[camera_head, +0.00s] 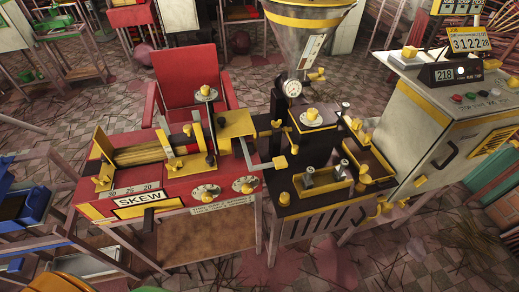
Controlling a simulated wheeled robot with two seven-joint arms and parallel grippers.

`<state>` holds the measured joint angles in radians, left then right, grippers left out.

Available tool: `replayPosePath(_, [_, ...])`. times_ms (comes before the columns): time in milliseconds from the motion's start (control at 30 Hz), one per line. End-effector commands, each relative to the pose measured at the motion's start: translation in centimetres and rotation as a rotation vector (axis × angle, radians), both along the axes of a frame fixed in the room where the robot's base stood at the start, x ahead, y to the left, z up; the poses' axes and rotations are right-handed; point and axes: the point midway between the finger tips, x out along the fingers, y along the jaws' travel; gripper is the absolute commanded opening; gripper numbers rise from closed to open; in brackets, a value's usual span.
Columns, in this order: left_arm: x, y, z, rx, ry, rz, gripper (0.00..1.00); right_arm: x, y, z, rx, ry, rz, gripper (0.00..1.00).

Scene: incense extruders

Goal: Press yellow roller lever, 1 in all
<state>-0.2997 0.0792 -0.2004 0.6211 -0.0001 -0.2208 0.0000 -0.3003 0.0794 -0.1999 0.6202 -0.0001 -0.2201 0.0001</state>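A red extruder table (150,188) with a yellow-framed roller section (140,155) stands left of centre. A grey lever with a yellow end block (281,162) sticks out from its right side over the gap to a dark machine. More yellow knobs and small levers sit on the dark machine (310,210), so I cannot tell for certain which one is the roller lever. A yellow bracket (233,125) rises behind the grey lever. Neither of my grippers shows in this view.
A hopper (308,40) with a gauge (293,88) stands above the dark machine. A white cabinet (440,110) with a display and buttons stands at right. A red chair (190,78) is behind the table. Blue bins (38,200) sit at left. Sticks litter the tiled floor.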

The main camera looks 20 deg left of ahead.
Motion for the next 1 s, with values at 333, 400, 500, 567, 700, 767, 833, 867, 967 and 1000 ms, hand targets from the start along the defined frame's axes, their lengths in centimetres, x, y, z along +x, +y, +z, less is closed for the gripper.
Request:
replayPosePath(333, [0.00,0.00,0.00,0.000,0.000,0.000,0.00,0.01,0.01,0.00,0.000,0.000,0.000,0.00])
replayPosePath(400, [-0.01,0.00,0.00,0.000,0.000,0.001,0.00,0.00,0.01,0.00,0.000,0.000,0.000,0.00])
replayPosePath(500, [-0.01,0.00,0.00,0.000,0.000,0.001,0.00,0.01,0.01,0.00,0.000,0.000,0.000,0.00])
replayPosePath(567, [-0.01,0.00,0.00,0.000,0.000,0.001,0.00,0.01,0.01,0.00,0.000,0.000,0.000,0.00])
replayPosePath(700, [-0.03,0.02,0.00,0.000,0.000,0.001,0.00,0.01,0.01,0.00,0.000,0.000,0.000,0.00])
replayPosePath(767, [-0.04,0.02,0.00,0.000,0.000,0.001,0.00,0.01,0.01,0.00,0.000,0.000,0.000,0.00])
replayPosePath(833, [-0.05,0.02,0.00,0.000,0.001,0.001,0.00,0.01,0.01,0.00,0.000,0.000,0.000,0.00])
replayPosePath(867, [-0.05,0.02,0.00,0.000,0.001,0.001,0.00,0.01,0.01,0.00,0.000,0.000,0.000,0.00])
replayPosePath(967, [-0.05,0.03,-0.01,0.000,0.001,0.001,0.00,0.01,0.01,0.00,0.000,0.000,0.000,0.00])
replayPosePath(1000, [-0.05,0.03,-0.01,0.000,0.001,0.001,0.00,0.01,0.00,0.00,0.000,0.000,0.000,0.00])
